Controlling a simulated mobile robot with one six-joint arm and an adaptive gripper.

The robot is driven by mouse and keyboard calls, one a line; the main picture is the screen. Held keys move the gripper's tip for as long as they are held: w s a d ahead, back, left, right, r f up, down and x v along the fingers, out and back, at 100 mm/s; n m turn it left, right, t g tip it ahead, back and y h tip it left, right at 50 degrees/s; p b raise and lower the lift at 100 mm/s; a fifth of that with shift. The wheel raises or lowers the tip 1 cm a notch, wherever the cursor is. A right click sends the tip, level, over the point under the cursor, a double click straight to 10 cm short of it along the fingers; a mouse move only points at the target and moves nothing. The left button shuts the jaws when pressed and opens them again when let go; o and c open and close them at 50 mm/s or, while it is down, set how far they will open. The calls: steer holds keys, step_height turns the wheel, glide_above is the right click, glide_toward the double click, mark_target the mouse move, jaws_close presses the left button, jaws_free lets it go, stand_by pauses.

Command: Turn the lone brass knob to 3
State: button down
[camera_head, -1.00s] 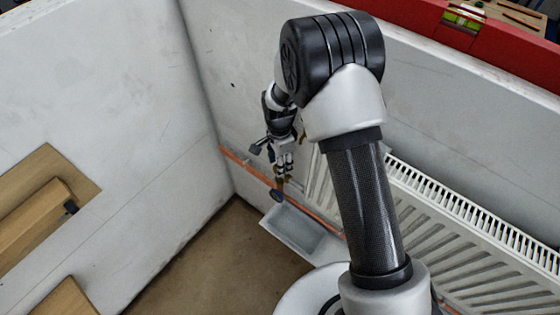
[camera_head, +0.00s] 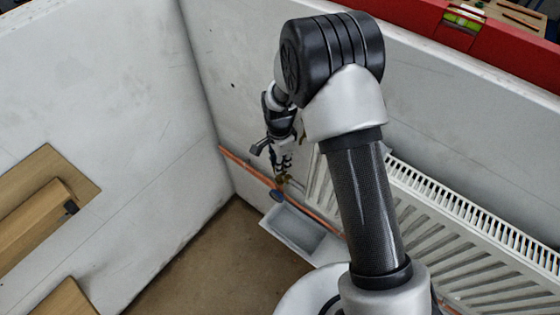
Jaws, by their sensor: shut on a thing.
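My gripper (camera_head: 282,167) points down in the corner, beside the left end of the radiator. It is shut on a small brass-coloured thing at its fingertips, which looks like the brass knob (camera_head: 284,180). The fingers hide most of the knob, and no number on it can be read. A small dark blue round part (camera_head: 277,195) shows just below the fingertips.
A white panelled radiator (camera_head: 430,230) runs to the right behind my arm. A copper pipe (camera_head: 245,163) runs along the wall. A grey tray (camera_head: 300,232) lies below. Wooden pieces (camera_head: 35,215) are at left, and a red spirit level (camera_head: 480,35) lies on top of the wall.

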steer(key=n, duration=2)
steer(key=shift+n, duration=0.3)
steer(key=n, duration=0.5)
steer(key=shift+n, duration=0.3)
steer(key=c, duration=1.5)
jaws_free()
steer(key=shift+o, duration=0.2)
